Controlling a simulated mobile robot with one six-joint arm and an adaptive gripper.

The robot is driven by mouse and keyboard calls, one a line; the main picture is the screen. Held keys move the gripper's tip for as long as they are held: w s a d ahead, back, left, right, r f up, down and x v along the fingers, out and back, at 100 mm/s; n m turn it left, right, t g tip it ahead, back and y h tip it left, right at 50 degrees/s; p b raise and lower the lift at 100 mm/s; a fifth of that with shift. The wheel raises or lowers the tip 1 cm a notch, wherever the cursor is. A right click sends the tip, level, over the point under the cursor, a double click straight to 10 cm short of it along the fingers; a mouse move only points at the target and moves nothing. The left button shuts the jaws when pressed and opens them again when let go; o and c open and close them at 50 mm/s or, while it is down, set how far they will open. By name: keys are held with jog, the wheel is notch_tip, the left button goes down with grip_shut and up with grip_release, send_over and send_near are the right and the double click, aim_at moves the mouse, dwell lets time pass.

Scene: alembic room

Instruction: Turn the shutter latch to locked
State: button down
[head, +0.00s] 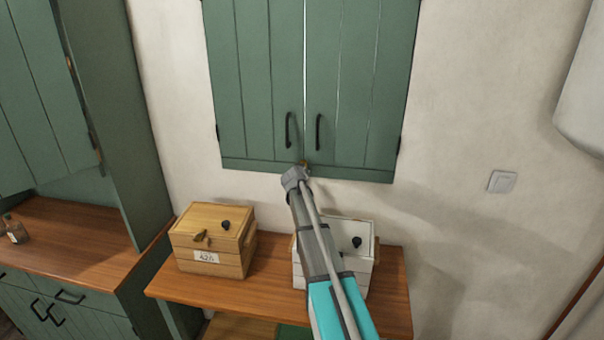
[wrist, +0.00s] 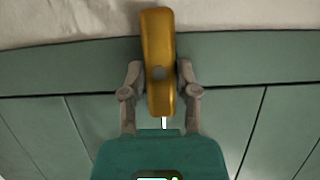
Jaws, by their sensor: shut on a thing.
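The green shutters (head: 255,85) are closed on the wall, with a thin bright gap between the two leaves and a dark handle on each. The brass shutter latch (head: 304,163) sits at their bottom middle, mostly hidden behind my gripper in the head view. In the wrist view the latch (wrist: 160,60) is a long brass piece, upright in the picture, with a round pivot near its middle. My gripper (wrist: 160,92) is shut on the latch, one finger on each side. In the head view my gripper (head: 297,176) reaches up to the shutters' lower edge.
A wooden box (head: 215,240) with a label and a white box (head: 350,235) stand on the wooden table (head: 390,290) below the shutters. A green cabinet with a wooden top (head: 70,240) is at left. A light switch (head: 502,182) is on the wall at right.

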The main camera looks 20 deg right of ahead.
jog(key=shift+c, duration=1.8)
grip_release()
jog(key=s+a+f+n+g+y+b, duration=0.1)
jog(key=s+a+f+n+g+y, duration=0.1)
jog(key=s+a+f, duration=0.3)
jog(key=s+a+f+n+g+y+b, duration=0.1)
jog(key=s+a+f+g, duration=0.4)
jog(key=s+a, duration=0.8)
jog(key=s+a+f+n+g+y+b, duration=0.1)
jog(key=s+a+f+n+g+y, duration=0.3)
jog(key=s, duration=1.9)
jog(key=a+f, duration=0.1)
jog(key=a, duration=0.4)
jog(key=shift+s+a+b, duration=0.2)
jog(key=shift+a+b, duration=0.05)
jog(key=shift+b, duration=0.05)
jog(key=shift+f, duration=0.1)
